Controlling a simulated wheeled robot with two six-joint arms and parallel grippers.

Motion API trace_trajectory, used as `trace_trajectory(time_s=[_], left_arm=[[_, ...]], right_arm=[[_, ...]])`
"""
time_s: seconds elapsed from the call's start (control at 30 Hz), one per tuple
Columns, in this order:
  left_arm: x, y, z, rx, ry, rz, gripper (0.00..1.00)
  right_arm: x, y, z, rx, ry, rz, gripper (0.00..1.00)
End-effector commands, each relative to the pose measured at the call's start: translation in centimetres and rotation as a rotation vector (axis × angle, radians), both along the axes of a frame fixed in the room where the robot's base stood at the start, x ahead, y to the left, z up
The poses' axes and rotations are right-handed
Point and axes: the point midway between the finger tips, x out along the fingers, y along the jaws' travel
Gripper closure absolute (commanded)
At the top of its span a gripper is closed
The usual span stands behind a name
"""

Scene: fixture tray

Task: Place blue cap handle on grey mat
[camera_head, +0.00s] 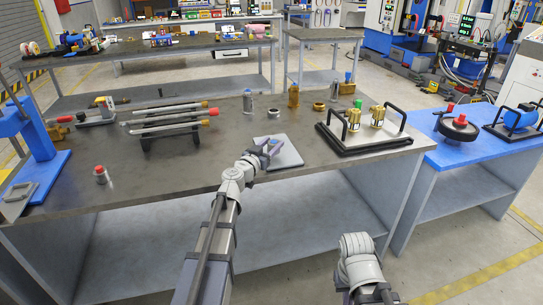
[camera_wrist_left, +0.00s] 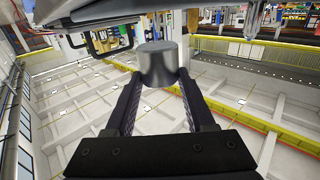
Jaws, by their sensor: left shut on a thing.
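My left gripper (camera_head: 268,147) is over the grey mat (camera_head: 291,159) on the dark workbench. It is shut on the blue cap handle, whose grey cylindrical body (camera_wrist_left: 158,64) shows between the fingertips in the left wrist view. A small bit of blue (camera_head: 276,141) shows at the fingers in the head view. The blue cap is not visible in the wrist view. The gripper hides part of the mat, and I cannot tell whether the handle touches it. Part of my right arm shows at the lower right of the head view, but its gripper does not.
A black-handled tray (camera_head: 372,147) with brass parts is to the right. A rod rack (camera_head: 175,139) and a red-capped piece (camera_head: 101,175) are left. Bare bench lies left of the mat.

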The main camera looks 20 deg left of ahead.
Motion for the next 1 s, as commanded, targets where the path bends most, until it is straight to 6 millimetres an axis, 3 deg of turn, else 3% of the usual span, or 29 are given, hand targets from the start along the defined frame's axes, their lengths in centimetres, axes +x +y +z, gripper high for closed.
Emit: trace_trajectory(time_s=[0.03, 0.2, 0.63, 0.67, 0.9, 1.0], left_arm=[[0.0, 0.0, -1.2, 0.000, 0.000, 0.000, 1.00], [0.0, 0.0, -3.0, 0.000, 0.000, 0.000, 1.00], [0.0, 0.0, -3.3, 0.000, 0.000, 0.000, 1.00], [0.0, 0.0, -3.2, 0.000, 0.000, 0.000, 0.43], [0.0, 0.0, -3.1, 0.000, 0.000, 0.000, 0.16], [0.0, 0.0, -3.2, 0.000, 0.000, 0.000, 0.16]], right_arm=[[0.0, 0.0, -1.2, 0.000, 0.000, 0.000, 1.00], [0.0, 0.0, -3.0, 0.000, 0.000, 0.000, 1.00], [0.0, 0.0, -3.3, 0.000, 0.000, 0.000, 1.00], [0.0, 0.0, -3.2, 0.000, 0.000, 0.000, 1.00], [0.0, 0.0, -3.1, 0.000, 0.000, 0.000, 1.00], [0.0, 0.0, -3.1, 0.000, 0.000, 0.000, 1.00]])
